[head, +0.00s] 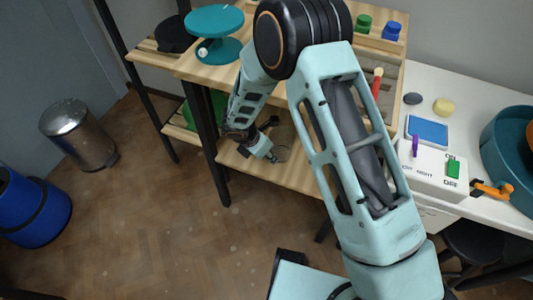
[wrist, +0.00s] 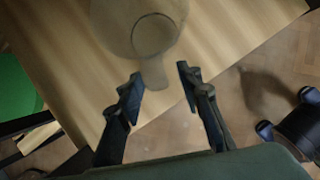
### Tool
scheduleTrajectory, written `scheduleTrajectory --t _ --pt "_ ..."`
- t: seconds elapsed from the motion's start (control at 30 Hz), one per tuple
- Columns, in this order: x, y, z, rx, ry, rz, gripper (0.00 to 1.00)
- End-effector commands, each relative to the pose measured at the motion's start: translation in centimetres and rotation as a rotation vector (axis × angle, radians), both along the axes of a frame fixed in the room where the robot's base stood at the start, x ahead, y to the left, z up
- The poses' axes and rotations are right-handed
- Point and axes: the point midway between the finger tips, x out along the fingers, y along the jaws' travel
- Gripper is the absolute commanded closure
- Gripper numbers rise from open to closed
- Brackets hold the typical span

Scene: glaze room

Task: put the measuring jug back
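The measuring jug (wrist: 112,22) is clear and see-through in the wrist view, on the wooden lower shelf (wrist: 205,45). Its handle (wrist: 154,74) points toward my gripper (wrist: 160,80). My gripper is open, with one fingertip on each side of the handle's end and a visible gap to both. In the head view, my gripper (head: 273,157) reaches in over the lower shelf, and the jug (head: 284,153) shows only faintly in front of it.
The shelf unit's dark post (head: 207,145) stands left of my forearm. A green object (head: 205,108) sits on the lower shelf at left. A teal turntable (head: 214,20) is on the upper shelf.

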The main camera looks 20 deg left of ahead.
Motion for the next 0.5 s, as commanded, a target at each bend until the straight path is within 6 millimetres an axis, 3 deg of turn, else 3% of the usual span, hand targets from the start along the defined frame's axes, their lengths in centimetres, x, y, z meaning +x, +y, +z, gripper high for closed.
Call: scheduleTrajectory --t 0.2,0.5 --pt "0.0 0.1 0.6 0.001 0.0 0.0 0.67" --pt "-1.8 0.9 5.2 0.001 -0.002 0.002 0.67"
